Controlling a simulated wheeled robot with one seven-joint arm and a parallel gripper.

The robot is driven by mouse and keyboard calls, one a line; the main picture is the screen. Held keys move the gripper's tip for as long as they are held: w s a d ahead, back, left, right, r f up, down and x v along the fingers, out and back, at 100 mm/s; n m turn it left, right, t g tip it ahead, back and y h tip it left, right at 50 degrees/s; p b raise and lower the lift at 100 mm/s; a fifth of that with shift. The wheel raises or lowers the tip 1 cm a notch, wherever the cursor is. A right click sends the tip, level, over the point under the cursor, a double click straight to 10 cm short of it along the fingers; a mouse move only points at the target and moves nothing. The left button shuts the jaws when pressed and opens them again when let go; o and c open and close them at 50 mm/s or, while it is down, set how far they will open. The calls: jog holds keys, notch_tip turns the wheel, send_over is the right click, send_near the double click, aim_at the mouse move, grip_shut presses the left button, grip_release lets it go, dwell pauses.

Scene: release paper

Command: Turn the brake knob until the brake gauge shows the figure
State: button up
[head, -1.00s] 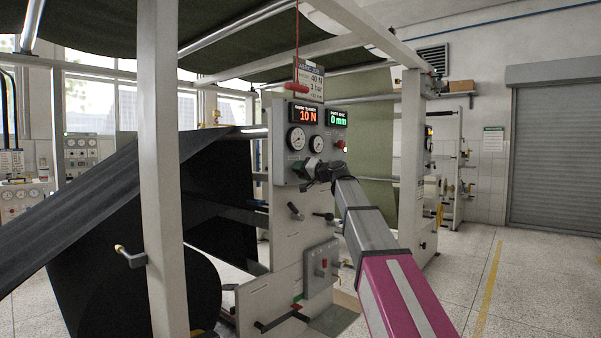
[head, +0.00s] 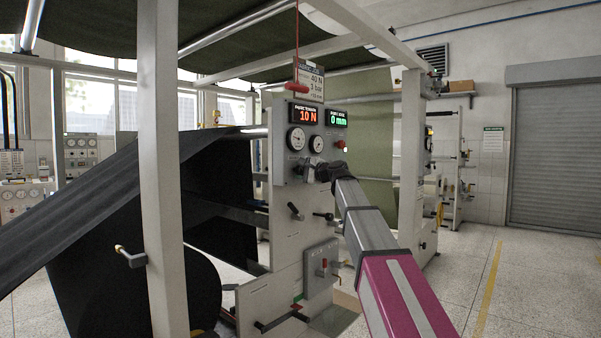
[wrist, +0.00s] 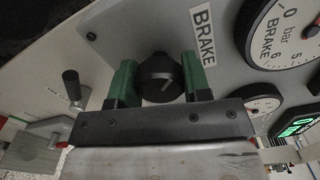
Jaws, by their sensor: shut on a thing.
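The black brake knob (wrist: 160,70) sits on the grey panel beside the BRAKE label (wrist: 203,35). My gripper (wrist: 158,82) has one green finger on each side of it and is shut on it. In the head view my gripper (head: 312,172) is against the panel and hides the knob. The brake gauge (wrist: 275,38), marked in bar, is partly cut off in the wrist view, and I cannot read its needle there. The left dial (head: 297,139) above my gripper appears to be this gauge, too small to read. A placard (head: 310,80) above the panel lists 40 N and 3 bar.
A red display (head: 305,115) reads 10 N and a green one (head: 338,119) reads 0 mm. A second dial (head: 317,145) is close by. A black-handled lever (wrist: 73,90) sticks out left of my gripper. A white post (head: 160,180) stands in front of the black fabric.

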jog(key=m, duration=0.5)
dwell(0.5)
jog(key=o, duration=0.9)
jog(key=shift+o, duration=0.2)
jog(key=v, duration=1.1)
jog(key=shift+f, duration=0.15)
